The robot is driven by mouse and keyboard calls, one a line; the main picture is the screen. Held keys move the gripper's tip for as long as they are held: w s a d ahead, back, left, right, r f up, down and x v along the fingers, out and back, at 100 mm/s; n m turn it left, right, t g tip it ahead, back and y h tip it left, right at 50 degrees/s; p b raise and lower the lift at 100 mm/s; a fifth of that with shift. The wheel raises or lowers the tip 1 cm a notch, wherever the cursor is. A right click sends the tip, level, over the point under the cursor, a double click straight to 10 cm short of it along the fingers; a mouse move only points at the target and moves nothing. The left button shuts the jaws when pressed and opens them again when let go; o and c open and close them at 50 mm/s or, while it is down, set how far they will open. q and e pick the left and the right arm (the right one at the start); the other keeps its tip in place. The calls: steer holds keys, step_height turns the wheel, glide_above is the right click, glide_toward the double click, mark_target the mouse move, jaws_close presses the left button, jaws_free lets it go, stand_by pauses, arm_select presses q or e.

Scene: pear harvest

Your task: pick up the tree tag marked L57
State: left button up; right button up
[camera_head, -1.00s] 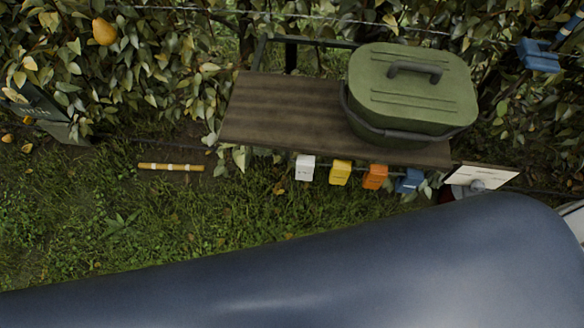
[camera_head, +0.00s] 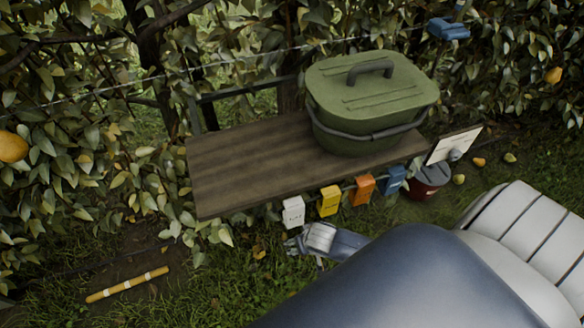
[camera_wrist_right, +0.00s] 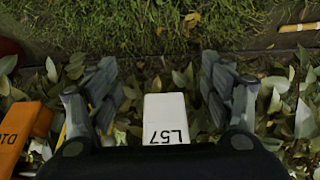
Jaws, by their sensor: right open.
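The white tag (camera_head: 293,213) hangs below the front edge of the wooden bench, leftmost in a row of hanging tags. In the right wrist view the white tag (camera_wrist_right: 166,119) reads L57, upside down, between my open fingers. My right gripper (camera_wrist_right: 164,90) is open, one finger on each side of the tag with a gap to both. In the head view my right gripper (camera_head: 291,244) shows just below the tag, partly hidden by my arm. Whether it touches the tag cannot be told. My left gripper is not in view.
Beside it hang a yellow tag (camera_head: 330,200), an orange tag (camera_head: 362,190) and a blue tag (camera_head: 392,180). An orange tag (camera_wrist_right: 22,130) shows left of my fingers. The bench (camera_head: 240,165) bears a green lidded bin (camera_head: 360,100). Leaves crowd around the tags.

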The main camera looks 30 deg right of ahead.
mark_target(296, 222)
steer(key=w, duration=0.2)
steer(key=w+d, duration=0.1)
steer(key=w, duration=0.4)
steer(key=shift+d, duration=0.25)
steer(key=shift+w+d+f, duration=0.1)
steer(key=shift+w+f, duration=0.15)
steer(key=shift+w+f+b, duration=0.1)
steer(key=shift+f+b, duration=0.2)
steer(key=shift+f, duration=0.05)
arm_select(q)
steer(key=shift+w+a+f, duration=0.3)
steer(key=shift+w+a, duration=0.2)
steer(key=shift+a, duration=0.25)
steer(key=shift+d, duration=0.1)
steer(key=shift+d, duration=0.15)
arm_select(e)
steer(key=c, duration=1.2)
